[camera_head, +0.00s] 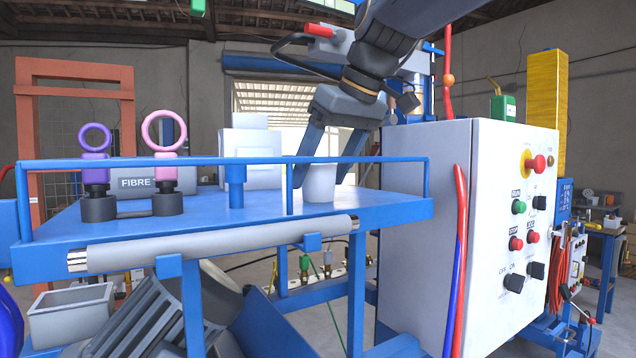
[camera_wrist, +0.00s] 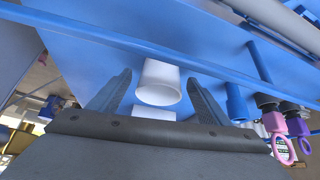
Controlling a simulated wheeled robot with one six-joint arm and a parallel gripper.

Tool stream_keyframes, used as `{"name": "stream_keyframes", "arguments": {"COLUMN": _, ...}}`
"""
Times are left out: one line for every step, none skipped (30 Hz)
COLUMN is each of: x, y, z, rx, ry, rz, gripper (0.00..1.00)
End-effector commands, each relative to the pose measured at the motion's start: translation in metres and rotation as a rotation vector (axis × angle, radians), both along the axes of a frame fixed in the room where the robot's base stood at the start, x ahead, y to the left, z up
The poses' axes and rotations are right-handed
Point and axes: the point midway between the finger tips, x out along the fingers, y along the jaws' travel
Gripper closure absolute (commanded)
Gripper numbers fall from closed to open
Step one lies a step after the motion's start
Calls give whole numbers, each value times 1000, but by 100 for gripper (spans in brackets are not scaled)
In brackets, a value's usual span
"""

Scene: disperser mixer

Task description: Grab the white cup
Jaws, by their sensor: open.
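The white cup (camera_head: 321,183) stands upright on the blue table (camera_head: 390,207), just behind its front rail. My gripper (camera_head: 325,172) comes down from above, with one finger to the left of the cup and one to the right in the head view. In the wrist view the cup (camera_wrist: 160,82) lies between the two open fingers of my gripper (camera_wrist: 157,88), with a visible gap on each side. Nothing is held. How far the fingertips reach around the cup in depth is hard to tell.
A blue rail (camera_head: 230,161) runs along the table front. A blue post-like piece (camera_head: 236,186), a pink-ringed tool (camera_head: 165,165) and a purple-ringed tool (camera_head: 96,172) stand to the left. A white control box (camera_head: 490,240) with buttons stands close on the right.

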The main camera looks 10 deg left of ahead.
Motion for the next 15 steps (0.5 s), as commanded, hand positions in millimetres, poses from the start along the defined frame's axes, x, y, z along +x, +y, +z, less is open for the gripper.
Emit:
{"name": "stream_keyframes", "arguments": {"x": 0, "y": 0, "z": 0, "rx": 0, "ry": 0, "rz": 0, "gripper": 29}}
{"name": "stream_keyframes", "arguments": {"x": 0, "y": 0, "z": 0, "rx": 0, "ry": 0, "rz": 0, "gripper": 29}}
{"name": "stream_keyframes", "arguments": {"x": 0, "y": 0, "z": 0, "rx": 0, "ry": 0, "rz": 0, "gripper": 29}}
{"name": "stream_keyframes", "arguments": {"x": 0, "y": 0, "z": 0, "rx": 0, "ry": 0, "rz": 0, "gripper": 29}}
{"name": "stream_keyframes", "arguments": {"x": 0, "y": 0, "z": 0, "rx": 0, "ry": 0, "rz": 0, "gripper": 32}}
{"name": "stream_keyframes", "arguments": {"x": 0, "y": 0, "z": 0, "rx": 1, "ry": -1, "rz": 0, "gripper": 39}}
{"name": "stream_keyframes", "arguments": {"x": 0, "y": 0, "z": 0, "rx": 1, "ry": -1, "rz": 0, "gripper": 44}}
{"name": "stream_keyframes", "arguments": {"x": 0, "y": 0, "z": 0, "rx": 1, "ry": -1, "rz": 0, "gripper": 49}}
{"name": "stream_keyframes", "arguments": {"x": 0, "y": 0, "z": 0, "rx": 1, "ry": -1, "rz": 0, "gripper": 56}}
{"name": "stream_keyframes", "arguments": {"x": 0, "y": 0, "z": 0, "rx": 1, "ry": -1, "rz": 0, "gripper": 61}}
{"name": "stream_keyframes", "arguments": {"x": 0, "y": 0, "z": 0, "rx": 1, "ry": -1, "rz": 0, "gripper": 66}}
{"name": "stream_keyframes", "arguments": {"x": 0, "y": 0, "z": 0, "rx": 1, "ry": -1, "rz": 0, "gripper": 71}}
{"name": "stream_keyframes", "arguments": {"x": 0, "y": 0, "z": 1, "rx": 1, "ry": -1, "rz": 0, "gripper": 71}}
{"name": "stream_keyframes", "arguments": {"x": 0, "y": 0, "z": 1, "rx": 1, "ry": -1, "rz": 0, "gripper": 71}}
{"name": "stream_keyframes", "arguments": {"x": 0, "y": 0, "z": 1, "rx": 1, "ry": -1, "rz": 0, "gripper": 71}}
